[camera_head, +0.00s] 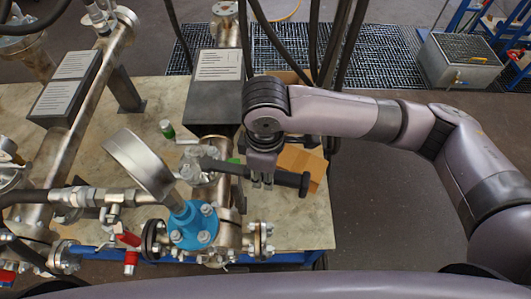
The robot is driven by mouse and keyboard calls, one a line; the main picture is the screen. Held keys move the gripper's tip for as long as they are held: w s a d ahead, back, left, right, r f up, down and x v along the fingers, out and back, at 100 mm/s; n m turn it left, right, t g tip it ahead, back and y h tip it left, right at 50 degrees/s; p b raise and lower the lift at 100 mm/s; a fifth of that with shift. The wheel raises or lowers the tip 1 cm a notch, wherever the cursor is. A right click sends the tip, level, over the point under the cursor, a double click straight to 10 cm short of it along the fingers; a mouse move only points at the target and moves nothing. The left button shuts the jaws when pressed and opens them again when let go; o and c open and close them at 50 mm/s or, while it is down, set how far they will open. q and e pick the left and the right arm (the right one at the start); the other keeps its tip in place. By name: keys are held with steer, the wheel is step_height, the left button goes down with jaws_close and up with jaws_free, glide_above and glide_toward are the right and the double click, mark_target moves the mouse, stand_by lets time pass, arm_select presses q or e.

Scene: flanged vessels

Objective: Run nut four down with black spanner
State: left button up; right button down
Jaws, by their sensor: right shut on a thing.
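My right gripper (262,180) comes in from the right and points down, shut on a black spanner (287,179). The spanner lies roughly level across the picture. Its left end is over or beside a metal flange with bolts (197,165); whether it is seated on a nut cannot be told. Its thick right end sticks out past the gripper. A blue flanged cap (192,226) with several bolts and nuts is just below in the picture. I cannot tell which nut is number four. My left gripper is not in view.
A round gauge (140,162) stands left of the spanner. Pipes, a valve with a red handle (130,260) and black hoses crowd the left and top. Floor at right is mostly clear.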

steer(key=s+a+r+m, duration=0.2)
steer(key=s+r+m, duration=0.2)
steer(key=r, duration=0.1)
steer(key=shift+s, duration=0.2)
stand_by(0.5)
stand_by(0.8)
